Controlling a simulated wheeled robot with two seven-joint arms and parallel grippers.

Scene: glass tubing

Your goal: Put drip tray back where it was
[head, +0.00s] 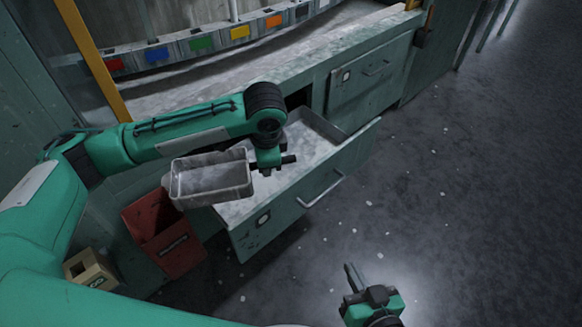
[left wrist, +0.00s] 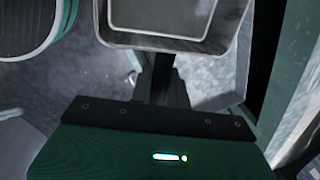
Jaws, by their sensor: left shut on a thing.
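The drip tray (head: 211,181), a shallow grey metal tray with a raised rim, hangs in the air at the near left end of an open drawer (head: 318,186). My left gripper (head: 262,163) is shut on the tray's right edge. In the left wrist view the tray (left wrist: 178,38) fills the top middle, and the gripper fingers (left wrist: 163,80) reach to its near rim. The tray looks empty and roughly level. My right gripper (head: 356,279) is low in the head view, over the floor and apart from everything; its jaw gap is unclear.
The drawer's inside shows a bare grey bottom. A red bin (head: 165,238) stands on the floor below the tray, with a small cardboard box (head: 90,270) to its left. The green bench (head: 330,62) runs behind, with a closed drawer (head: 369,72). The floor at right is clear.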

